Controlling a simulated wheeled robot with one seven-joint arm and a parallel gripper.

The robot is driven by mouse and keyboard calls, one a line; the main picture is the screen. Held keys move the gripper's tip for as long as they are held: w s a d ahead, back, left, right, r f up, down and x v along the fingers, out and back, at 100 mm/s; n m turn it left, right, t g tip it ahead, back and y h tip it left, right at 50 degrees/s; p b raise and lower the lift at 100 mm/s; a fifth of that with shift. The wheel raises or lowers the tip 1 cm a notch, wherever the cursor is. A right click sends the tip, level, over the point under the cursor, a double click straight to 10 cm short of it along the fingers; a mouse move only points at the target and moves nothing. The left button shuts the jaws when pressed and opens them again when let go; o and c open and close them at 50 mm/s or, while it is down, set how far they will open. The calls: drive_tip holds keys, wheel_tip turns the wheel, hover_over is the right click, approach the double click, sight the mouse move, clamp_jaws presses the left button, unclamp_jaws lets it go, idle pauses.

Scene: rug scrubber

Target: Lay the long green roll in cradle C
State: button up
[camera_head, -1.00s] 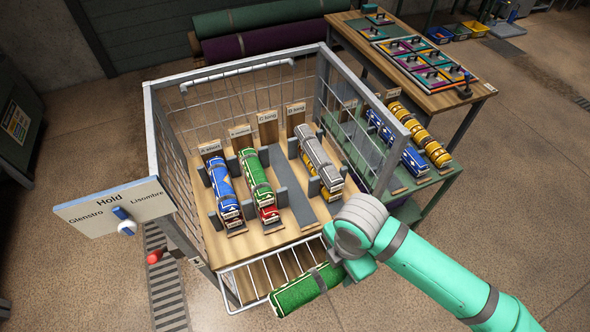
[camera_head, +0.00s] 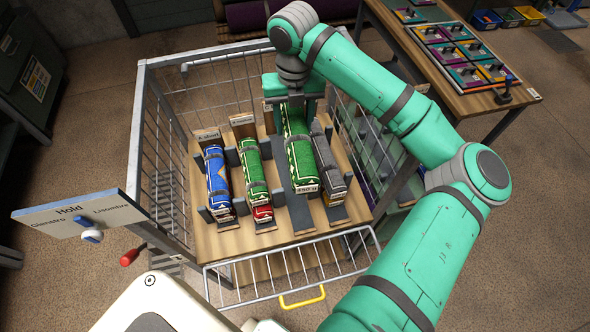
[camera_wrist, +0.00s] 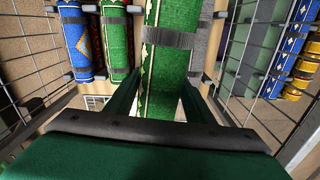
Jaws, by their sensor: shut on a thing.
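The long green roll (camera_head: 301,150) has a cream patterned edge and a grey band; my gripper (camera_head: 292,104) is shut on it. The wrist view shows the roll (camera_wrist: 165,75) between the two fingers. It lies lengthwise over cradle C (camera_head: 299,214), the dark third lane, whose near end shows bare below the roll's near end. The roll seems to be above the lane; I cannot tell whether any part touches. Cradle C's label and back end are hidden behind my arm and the roll.
A shorter green roll (camera_head: 254,170) lies in the lane to the left, and a blue roll (camera_head: 217,175) beyond it. A grey roll (camera_head: 329,167) lies close on the right. Wire cage walls (camera_head: 165,185) flank the cradles. The front wire gate (camera_head: 290,272) is lowered.

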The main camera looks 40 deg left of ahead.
drive_tip(key=shift+w+a+r+n, duration=0.15)
drive_tip(key=shift+a+r+n, duration=0.15)
drive_tip(key=shift+a, duration=0.25)
drive_tip(key=shift+w+a+r+n, duration=0.1)
drive_tip(key=shift+a+r+n, duration=0.15)
drive_tip(key=shift+a, duration=0.3)
drive_tip(key=shift+a+f, duration=0.15)
drive_tip(key=shift+f, duration=0.1)
wheel_tip(320, 180, down, 27)
drive_tip(key=shift+f, duration=0.1)
drive_tip(key=shift+f, duration=0.15)
drive_tip(key=o, duration=1.4)
wheel_tip(320, 180, up, 12)
drive_tip(key=shift+w+r, duration=0.1)
drive_tip(key=shift+r, duration=0.05)
